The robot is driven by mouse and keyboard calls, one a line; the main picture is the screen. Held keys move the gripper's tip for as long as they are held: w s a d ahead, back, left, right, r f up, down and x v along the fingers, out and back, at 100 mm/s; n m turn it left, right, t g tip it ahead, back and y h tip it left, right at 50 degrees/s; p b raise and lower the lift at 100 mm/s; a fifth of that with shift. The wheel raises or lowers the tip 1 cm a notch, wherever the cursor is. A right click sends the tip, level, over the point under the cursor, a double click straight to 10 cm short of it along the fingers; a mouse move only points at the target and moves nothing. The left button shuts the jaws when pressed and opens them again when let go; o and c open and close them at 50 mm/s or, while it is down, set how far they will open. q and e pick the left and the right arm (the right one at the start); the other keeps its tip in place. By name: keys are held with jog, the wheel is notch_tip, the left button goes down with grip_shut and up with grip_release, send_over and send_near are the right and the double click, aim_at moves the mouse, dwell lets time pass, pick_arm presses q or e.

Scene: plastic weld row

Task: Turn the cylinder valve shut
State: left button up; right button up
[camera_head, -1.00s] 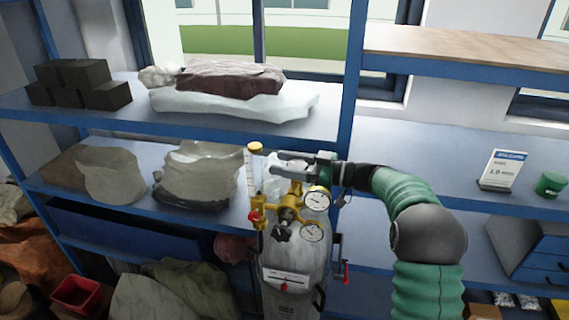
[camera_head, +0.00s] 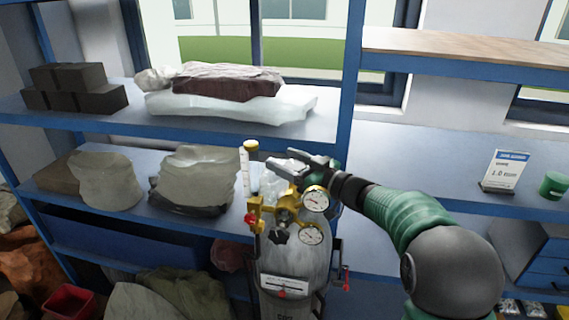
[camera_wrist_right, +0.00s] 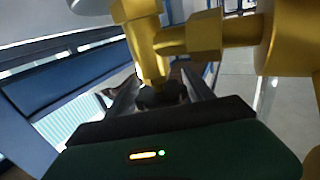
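The grey gas cylinder (camera_head: 290,262) stands upright in front of the shelves. Its top carries a brass valve and regulator (camera_head: 285,214), two round gauges (camera_head: 314,200), a red knob (camera_head: 250,219) and a black knob (camera_head: 279,237). My right gripper (camera_head: 282,160) is just above and behind the brass fittings, fingers spread and pointing left. In the right wrist view, brass fittings (camera_wrist_right: 190,38) are close above the spread fingers, and a dark round part (camera_wrist_right: 160,95) shows between them. Whether the fingers touch it I cannot tell. My left gripper is out of view.
A clear flow tube with a yellow cap (camera_head: 251,147) rises beside the fingers. Wrapped bags (camera_head: 197,178) lie on the shelf behind. A price card (camera_head: 504,170) and green tin (camera_head: 553,185) stand at right, with clear shelf beside them.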

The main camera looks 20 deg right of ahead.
jog(key=shift+o, duration=0.7)
jog(key=shift+f, duration=0.1)
